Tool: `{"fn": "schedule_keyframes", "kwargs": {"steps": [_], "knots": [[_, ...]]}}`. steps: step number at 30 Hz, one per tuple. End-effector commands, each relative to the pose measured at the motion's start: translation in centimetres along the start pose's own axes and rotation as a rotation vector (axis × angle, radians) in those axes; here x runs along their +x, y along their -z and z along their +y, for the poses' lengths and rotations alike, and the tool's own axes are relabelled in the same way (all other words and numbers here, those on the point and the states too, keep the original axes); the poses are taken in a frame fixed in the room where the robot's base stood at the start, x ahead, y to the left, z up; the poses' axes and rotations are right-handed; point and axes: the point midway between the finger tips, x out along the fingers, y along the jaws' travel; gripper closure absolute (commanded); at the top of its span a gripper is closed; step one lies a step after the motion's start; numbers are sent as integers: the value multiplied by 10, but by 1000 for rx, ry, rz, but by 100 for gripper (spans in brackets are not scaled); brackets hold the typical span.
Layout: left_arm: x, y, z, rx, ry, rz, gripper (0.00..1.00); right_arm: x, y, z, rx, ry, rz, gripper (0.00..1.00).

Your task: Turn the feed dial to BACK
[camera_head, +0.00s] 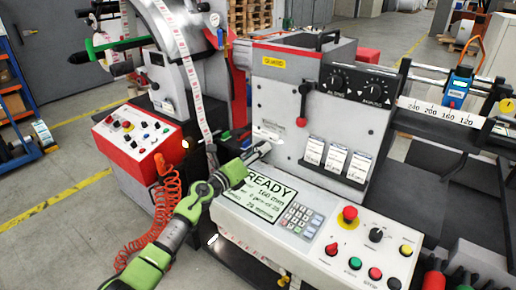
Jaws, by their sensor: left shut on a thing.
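My left arm, green and grey, comes in from the lower left. Its gripper (262,149) is shut at the lower left of the grey machine face (280,105), above the console. What it grips is small and mostly hidden by the fingers; from its place it looks like the feed dial, but its markings and pointer cannot be read. Two black knobs sit on the black panel at the top, a left one (336,81) and a right one (374,91). A black selector (376,235) is on the console. My right gripper is not in view.
The white console has a green READY display (265,195), a keypad (301,218) and a red emergency button (349,214). A red coiled cable (165,200) hangs near my left arm. Floor at lower left is clear.

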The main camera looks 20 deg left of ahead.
Motion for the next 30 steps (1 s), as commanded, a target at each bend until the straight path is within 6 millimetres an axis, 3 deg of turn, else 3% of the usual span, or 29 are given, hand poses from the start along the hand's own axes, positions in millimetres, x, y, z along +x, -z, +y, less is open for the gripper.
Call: {"fn": "schedule_keyframes", "kwargs": {"steps": [9,25,26,27,30], "knots": [[0,0,0,-124,-1,0,86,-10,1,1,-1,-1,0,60],[0,1,1,-148,-1,0,86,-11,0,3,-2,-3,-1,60],[0,1,1,-148,-1,0,57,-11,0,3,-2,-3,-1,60],[0,1,1,-147,-1,0,48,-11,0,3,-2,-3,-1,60],[0,1,1,-146,-1,0,48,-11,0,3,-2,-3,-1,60]]}}
